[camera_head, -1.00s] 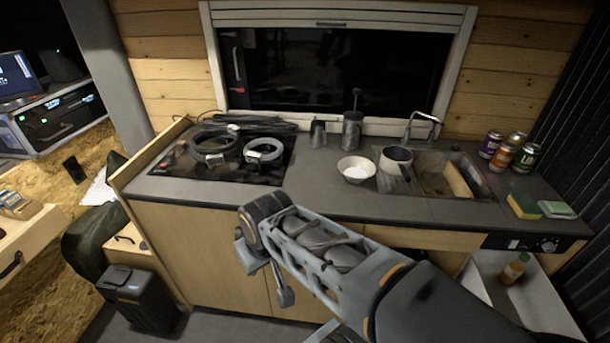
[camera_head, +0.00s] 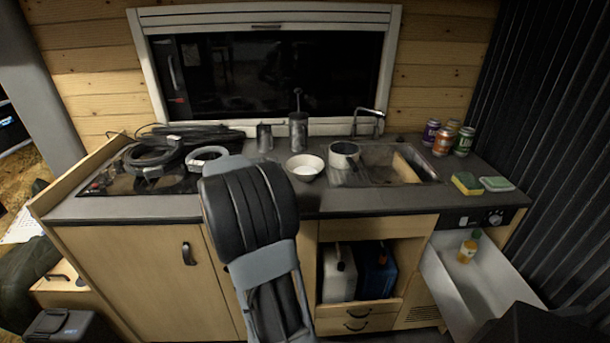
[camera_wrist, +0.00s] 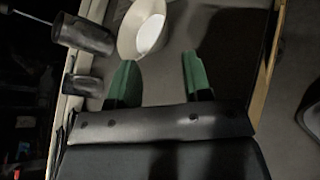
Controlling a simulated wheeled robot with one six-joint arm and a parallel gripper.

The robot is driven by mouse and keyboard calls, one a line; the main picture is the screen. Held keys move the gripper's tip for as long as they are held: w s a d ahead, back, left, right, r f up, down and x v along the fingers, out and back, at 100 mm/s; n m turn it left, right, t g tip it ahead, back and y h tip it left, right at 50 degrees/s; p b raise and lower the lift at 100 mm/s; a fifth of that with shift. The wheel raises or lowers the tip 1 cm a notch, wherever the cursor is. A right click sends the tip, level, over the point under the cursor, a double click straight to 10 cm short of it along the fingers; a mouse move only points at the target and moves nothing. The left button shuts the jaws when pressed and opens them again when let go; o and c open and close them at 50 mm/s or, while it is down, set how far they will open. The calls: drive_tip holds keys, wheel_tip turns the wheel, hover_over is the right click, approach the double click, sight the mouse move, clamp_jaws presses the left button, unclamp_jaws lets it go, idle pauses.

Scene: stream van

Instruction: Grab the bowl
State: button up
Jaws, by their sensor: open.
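The bowl (camera_head: 305,173) is small and pale with a white inside. It stands upright on the dark counter, just left of the pot and sink. In the wrist view the bowl (camera_wrist: 138,38) shows at the top, partly cut off by the frame edge. My gripper (camera_wrist: 159,60) is open and empty, its two green fingers apart. The bowl lies beyond the fingertips, nearer the left finger, and no contact shows. In the head view my arm hides my gripper.
A grey pot (camera_head: 344,156) stands close right of the bowl, by the sink (camera_head: 425,165). A tall metal canister (camera_head: 298,132) and a metal cup (camera_head: 264,138) stand behind it. Coiled cables (camera_head: 155,152) cover the left counter. An open white drawer (camera_head: 497,285) juts out at right.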

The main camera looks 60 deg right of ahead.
sight(307, 176)
drive_tip(key=x, duration=1.2)
drive_tip(key=shift+f+p, duration=0.1)
drive_tip(key=shift+p, duration=0.25)
drive_tip(key=shift+c, duration=0.3)
clamp_jaws()
